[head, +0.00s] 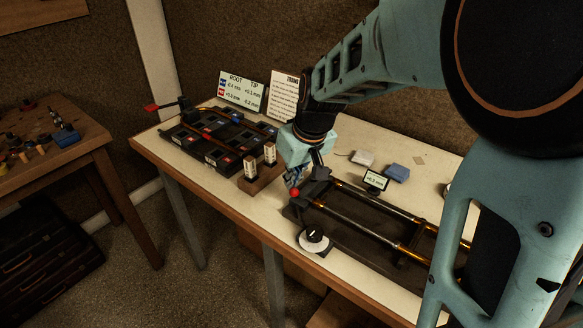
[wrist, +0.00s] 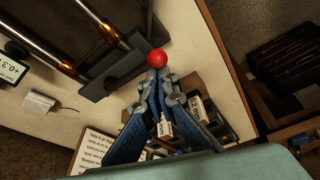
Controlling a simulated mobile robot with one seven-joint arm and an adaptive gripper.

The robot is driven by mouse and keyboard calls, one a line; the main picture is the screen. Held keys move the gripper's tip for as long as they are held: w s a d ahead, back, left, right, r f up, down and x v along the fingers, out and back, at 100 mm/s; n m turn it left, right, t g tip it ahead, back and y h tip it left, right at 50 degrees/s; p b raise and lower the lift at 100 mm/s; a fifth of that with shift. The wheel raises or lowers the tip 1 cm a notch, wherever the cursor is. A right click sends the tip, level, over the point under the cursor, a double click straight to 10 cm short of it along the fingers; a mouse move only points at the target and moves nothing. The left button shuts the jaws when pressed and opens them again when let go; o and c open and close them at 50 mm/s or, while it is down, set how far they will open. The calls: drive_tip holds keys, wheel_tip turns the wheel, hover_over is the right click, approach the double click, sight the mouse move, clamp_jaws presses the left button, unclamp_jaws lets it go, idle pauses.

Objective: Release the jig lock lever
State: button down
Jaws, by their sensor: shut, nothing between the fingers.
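The jig (head: 345,215) holds brass tubes on a dark frame on the bench; its dark end block also shows in the wrist view (wrist: 112,75). A red ball knob, which looks like the end of its lock lever, is at the jig's near-left end (head: 295,193) and just beyond my fingertips in the wrist view (wrist: 157,60). The lever's shaft is mostly hidden. My gripper (head: 292,180) is shut and empty, its tips (wrist: 157,76) right at the knob; I cannot tell whether they touch it.
A dark rack (head: 215,138) with a red-tipped handle (head: 151,107) stands at the bench's left. A small wooden block with labelled pieces (head: 259,172) is left of my gripper. A round dial (head: 314,240) sits near the front edge. A small display (head: 375,180) and blue block (head: 397,173) lie behind the jig.

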drive_tip(key=shift+d, duration=0.1)
drive_tip(key=n+b, duration=0.1)
drive_tip(key=s+d+n+b, duration=0.1)
drive_tip(key=shift+s+d+f+n+g+y, duration=0.1)
drive_tip(key=shift+d+f+n+g+y, duration=0.05)
drive_tip(key=shift+d+n+g+y, duration=0.2)
drive_tip(key=d+n+b, duration=0.1)
drive_tip(key=n, duration=0.1)
drive_tip(key=d+n+g+y, duration=0.1)
drive_tip(key=n, duration=0.1)
drive_tip(key=shift+s+b, duration=0.4)
drive_tip(key=shift+s+d+n+g, duration=0.1)
drive_tip(key=shift+d+n+g, duration=0.35)
drive_tip(key=shift+d+n, duration=0.6)
drive_tip(key=d+n, duration=0.1)
drive_tip(key=n, duration=0.2)
drive_tip(key=shift+d+g, duration=0.2)
drive_tip(key=shift+g, duration=0.2)
drive_tip(key=shift+w+d, duration=0.2)
drive_tip(key=shift+d, duration=0.25)
